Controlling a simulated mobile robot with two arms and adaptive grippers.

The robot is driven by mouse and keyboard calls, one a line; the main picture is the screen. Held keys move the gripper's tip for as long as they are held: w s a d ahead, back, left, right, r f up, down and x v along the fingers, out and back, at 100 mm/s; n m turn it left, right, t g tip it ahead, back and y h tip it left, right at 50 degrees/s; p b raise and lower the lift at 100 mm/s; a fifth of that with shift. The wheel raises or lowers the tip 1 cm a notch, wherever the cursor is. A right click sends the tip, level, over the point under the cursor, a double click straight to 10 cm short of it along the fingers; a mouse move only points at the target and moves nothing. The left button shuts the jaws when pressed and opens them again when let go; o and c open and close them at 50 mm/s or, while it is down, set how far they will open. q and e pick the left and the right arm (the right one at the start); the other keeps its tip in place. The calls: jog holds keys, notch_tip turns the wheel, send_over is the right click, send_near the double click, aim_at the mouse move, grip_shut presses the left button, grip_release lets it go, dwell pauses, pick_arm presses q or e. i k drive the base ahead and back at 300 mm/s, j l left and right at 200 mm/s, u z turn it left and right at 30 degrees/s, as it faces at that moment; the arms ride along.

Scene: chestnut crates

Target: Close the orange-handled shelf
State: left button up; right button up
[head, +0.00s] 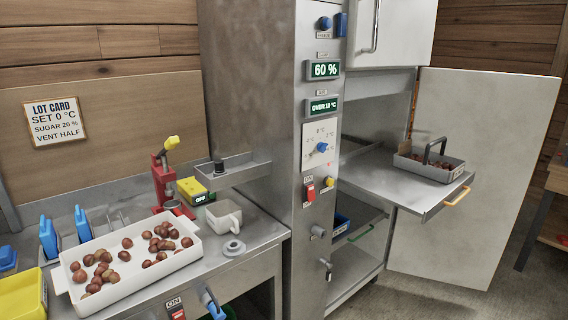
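The orange-handled shelf (376,183) is a flat metal shelf pulled well out of the open cabinet at the right. Its orange handle (457,196) is on the front edge, at the right end. A metal tray (447,174) of chestnuts with a dark arched handle rests on the shelf near its outer end. The cabinet's large pale door (473,180) stands wide open behind and to the right of the shelf. Neither of my grippers shows in the head view.
A lower shelf with a green handle (361,233) sits inside the cabinet, holding a blue bin (341,224). A control column (318,190) stands left of the opening. The left counter holds a white tray (138,283) of chestnuts. Floor in front of the door is clear.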

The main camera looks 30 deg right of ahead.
aim_at(370, 169)
jog(key=z, duration=1.9)
jog(key=i+l+u, duration=0.25)
jog(key=i+l, duration=0.15)
jog(key=i+l+u, duration=0.25)
jog(key=l, duration=0.2)
jog(key=i, duration=0.05)
